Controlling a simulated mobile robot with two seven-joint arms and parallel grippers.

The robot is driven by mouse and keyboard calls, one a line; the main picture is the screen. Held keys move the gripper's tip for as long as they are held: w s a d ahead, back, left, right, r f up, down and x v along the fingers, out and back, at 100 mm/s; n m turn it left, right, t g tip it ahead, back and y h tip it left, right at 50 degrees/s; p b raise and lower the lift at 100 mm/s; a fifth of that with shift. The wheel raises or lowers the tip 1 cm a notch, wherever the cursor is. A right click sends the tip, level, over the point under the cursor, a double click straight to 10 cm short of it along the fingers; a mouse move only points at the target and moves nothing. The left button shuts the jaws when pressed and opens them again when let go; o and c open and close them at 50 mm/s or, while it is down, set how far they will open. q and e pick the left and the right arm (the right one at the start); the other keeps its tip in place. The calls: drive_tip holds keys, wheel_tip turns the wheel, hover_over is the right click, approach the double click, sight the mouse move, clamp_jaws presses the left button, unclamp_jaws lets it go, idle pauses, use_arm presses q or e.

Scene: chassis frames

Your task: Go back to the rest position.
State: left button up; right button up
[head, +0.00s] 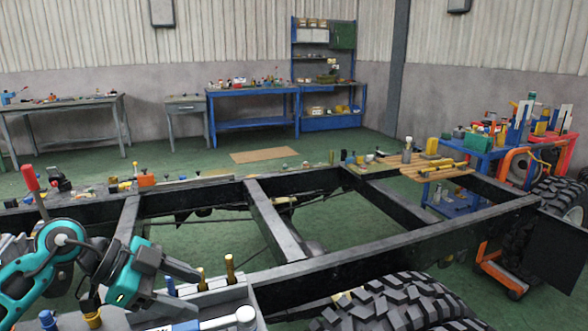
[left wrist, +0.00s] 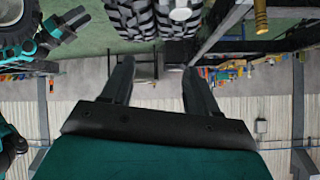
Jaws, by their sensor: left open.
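My left arm comes in from the lower left of the head view, teal and dark grey. Its gripper (head: 178,284) is low at the left, above the near side of the chassis frame (head: 275,222), close to a tray with tools. In the left wrist view the two dark fingers of the left gripper (left wrist: 157,85) stand apart with nothing held between them. The right gripper is not seen in the head view.
A grey tray (head: 222,296) with upright tools and a large tyre (head: 400,305) are near the front. Small parts line the far rail. A wooden board (head: 437,170) lies across the frame at right. Benches, a blue trolley (head: 475,143) and open green floor lie beyond.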

use_arm(q)
drive_tip(key=d+r+t+h, duration=0.7)
drive_tip(key=d+r, duration=0.1)
drive_tip(key=r, duration=0.1)
drive_tip(key=a+n+t+y, duration=0.6)
drive_tip(key=n+t+y, duration=0.2)
drive_tip(key=n+t, duration=0.2)
drive_tip(key=s+a+f+n+g+y, duration=0.25)
drive_tip(key=a+f+n+y, duration=0.2)
drive_tip(key=f, duration=0.25)
drive_tip(key=s+a+f+n+g+y, duration=0.2)
drive_tip(key=a+f+n+g+y, duration=0.1)
drive_tip(key=f+y, duration=0.3)
drive_tip(key=s+d+f+m+g+h, duration=0.1)
drive_tip(key=s+d+f+g, duration=0.1)
drive_tip(key=s+f+g, duration=0.6)
drive_tip(key=s+d+f+m+g+h, duration=0.15)
drive_tip(key=s+f+g, duration=0.3)
drive_tip(key=s, duration=0.75)
drive_tip(key=w+d+f+m+t+h+p, duration=0.1)
drive_tip(key=w+d+f+t+p, duration=0.2)
drive_tip(key=w+f+t, duration=0.3)
drive_tip(key=shift+w+d+f+t, duration=0.3)
drive_tip(key=shift+w+t, duration=0.75)
drive_tip(key=shift+t, duration=0.15)
